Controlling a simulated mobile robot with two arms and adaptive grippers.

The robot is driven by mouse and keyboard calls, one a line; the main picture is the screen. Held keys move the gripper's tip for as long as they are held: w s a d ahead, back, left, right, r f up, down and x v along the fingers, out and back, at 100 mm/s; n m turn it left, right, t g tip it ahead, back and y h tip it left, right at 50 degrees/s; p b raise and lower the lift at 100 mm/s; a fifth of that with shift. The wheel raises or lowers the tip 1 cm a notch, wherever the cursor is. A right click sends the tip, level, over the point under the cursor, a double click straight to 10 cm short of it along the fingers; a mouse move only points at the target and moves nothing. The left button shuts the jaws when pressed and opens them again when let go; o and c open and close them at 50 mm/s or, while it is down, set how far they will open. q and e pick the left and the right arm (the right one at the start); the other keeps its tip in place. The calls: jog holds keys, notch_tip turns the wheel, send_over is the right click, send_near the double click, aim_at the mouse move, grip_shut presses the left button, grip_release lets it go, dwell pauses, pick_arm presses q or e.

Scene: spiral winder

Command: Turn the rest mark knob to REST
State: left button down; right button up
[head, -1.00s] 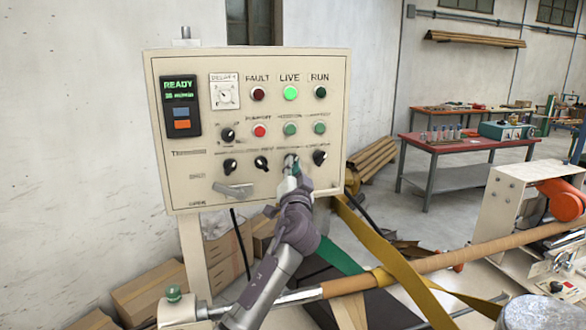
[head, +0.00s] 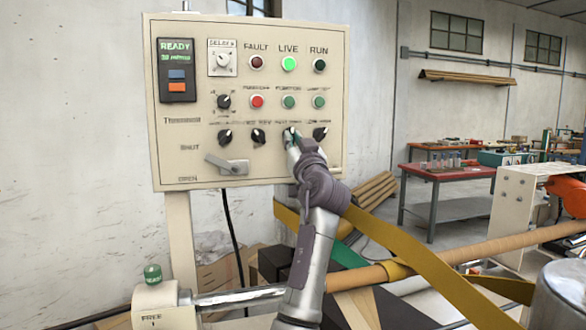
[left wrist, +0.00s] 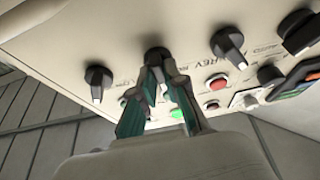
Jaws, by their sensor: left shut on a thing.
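A cream control panel (head: 200,172) fills the upper left of the head view. Its bottom row has several black knobs. My left gripper (head: 293,142) is shut on the third knob from the left, whose label is too small to read; I take it as the rest mark knob. The left wrist view shows both fingertips (left wrist: 158,76) around this black knob (left wrist: 155,53), with the fingers hiding part of it. Its pointer direction cannot be told. My right gripper is not in view.
Close beside the held knob are the far-right knob (head: 320,132) and the second knob (head: 258,136). A grey lever handle (head: 228,166) sticks out lower left. Below, a yellow strap (head: 420,262) and a brown tube (head: 455,255) cross the area right of my arm.

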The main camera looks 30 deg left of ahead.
pick_arm(q)
jog(key=shift+w+d+r+n+g+y+b, duration=0.1)
jog(key=shift+n+g+y+b, duration=0.5)
jog(key=shift+n, duration=1.05)
jog(key=shift+d+f+n+g+y+b, duration=0.1)
jog(key=shift+n+g+b, duration=0.3)
jog(key=shift+n+g, duration=0.9)
jog(key=shift+w+r+n+g+y+b, duration=0.1)
jog(key=shift+n+g+y+b, duration=0.3)
jog(key=shift+n, duration=1.55)
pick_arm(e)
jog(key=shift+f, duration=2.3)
pick_arm(q)
jog(key=c, duration=1.2)
grip_release()
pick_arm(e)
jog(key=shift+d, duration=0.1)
pick_arm(q)
jog(key=v, duration=1.2)
